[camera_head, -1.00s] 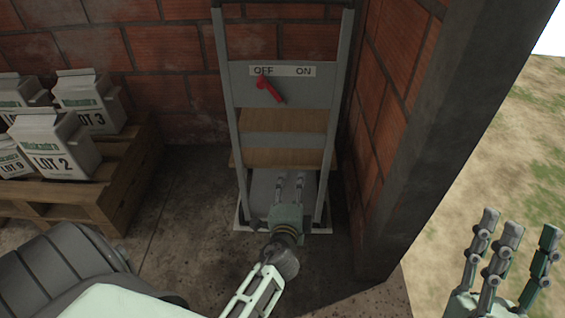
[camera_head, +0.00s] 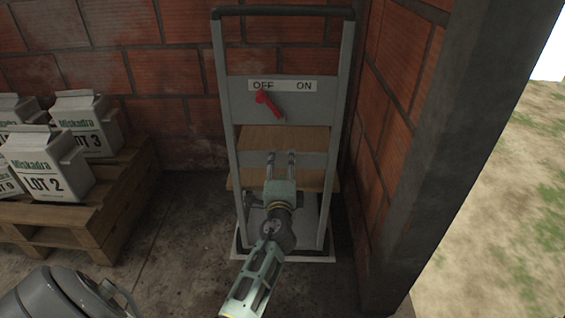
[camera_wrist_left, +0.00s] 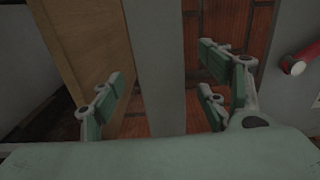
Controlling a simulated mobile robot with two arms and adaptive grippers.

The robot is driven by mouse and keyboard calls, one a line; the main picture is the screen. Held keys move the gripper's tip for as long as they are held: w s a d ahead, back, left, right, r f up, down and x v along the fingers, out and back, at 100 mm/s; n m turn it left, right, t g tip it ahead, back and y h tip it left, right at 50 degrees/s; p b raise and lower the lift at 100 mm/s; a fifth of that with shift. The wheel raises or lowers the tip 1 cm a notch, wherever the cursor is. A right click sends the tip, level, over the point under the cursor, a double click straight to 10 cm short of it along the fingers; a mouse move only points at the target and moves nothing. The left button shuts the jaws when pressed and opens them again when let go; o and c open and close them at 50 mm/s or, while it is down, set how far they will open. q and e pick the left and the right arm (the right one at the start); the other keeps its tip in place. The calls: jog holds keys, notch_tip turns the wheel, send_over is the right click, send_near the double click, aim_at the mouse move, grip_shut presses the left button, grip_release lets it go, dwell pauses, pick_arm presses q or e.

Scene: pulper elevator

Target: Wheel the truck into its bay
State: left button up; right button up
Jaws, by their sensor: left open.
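The truck (camera_head: 347,125) is a grey upright hand truck with a dark top handle, standing against the brick wall in the corner. Its foot is on the floor within a pale outline (camera_head: 290,257), partly hidden by my left arm. My left gripper (camera_head: 281,157) is open in front of the truck's lower crossbar. In the left wrist view a grey bar (camera_wrist_left: 158,65) runs between the spread fingers (camera_wrist_left: 165,95); I cannot tell whether they touch it. My right gripper is out of view.
A red lever (camera_head: 268,104) sits under an OFF/ON label (camera_head: 283,85), between the truck's rails. A wooden pallet (camera_head: 95,222) with several white labelled bags (camera_head: 45,185) stands left. A dark pillar (camera_head: 440,140) is close on the right. Floor between pallet and truck is clear.

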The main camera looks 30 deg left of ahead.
aim_at(282, 162)
pick_arm(q)
jog(key=shift+b+x, duration=0.45)
jog(key=shift+x, duration=1.9)
jog(key=shift+c, duration=0.4)
jog(key=shift+f, duration=0.15)
grip_shut()
